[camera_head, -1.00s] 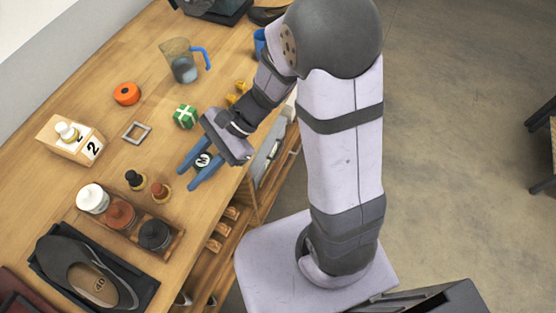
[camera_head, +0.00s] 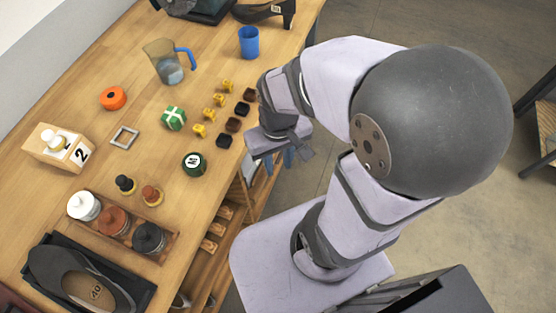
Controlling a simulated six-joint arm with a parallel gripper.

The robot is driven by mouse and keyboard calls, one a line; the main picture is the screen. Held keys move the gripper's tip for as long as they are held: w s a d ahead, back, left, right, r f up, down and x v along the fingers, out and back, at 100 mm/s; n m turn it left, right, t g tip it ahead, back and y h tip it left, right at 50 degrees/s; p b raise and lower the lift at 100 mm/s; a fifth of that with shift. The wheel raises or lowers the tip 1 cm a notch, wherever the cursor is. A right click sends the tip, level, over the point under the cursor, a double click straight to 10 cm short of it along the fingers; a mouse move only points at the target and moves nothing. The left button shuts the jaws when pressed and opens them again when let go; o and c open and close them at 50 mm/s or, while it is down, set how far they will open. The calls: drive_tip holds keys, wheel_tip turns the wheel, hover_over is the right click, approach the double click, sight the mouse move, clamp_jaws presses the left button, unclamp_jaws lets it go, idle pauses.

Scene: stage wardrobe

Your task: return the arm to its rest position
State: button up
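My gripper (camera_head: 280,160) is just off the right edge of the wooden table, beside the arm's base. Its blue fingers show only in part below the grey wrist; they look apart, with nothing visible between them. My arm is folded back, with its large dark grey joint high at the right. A round dark green piece with a white label (camera_head: 194,163) lies on the table, clear of the gripper.
Open floor (camera_head: 440,30) lies right.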

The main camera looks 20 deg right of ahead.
wheel_tip(320, 180, up, 4)
drive_tip(key=p, duration=0.3)
drive_tip(key=shift+f+p, duration=0.15)
drive_tip(key=shift+p, duration=0.2)
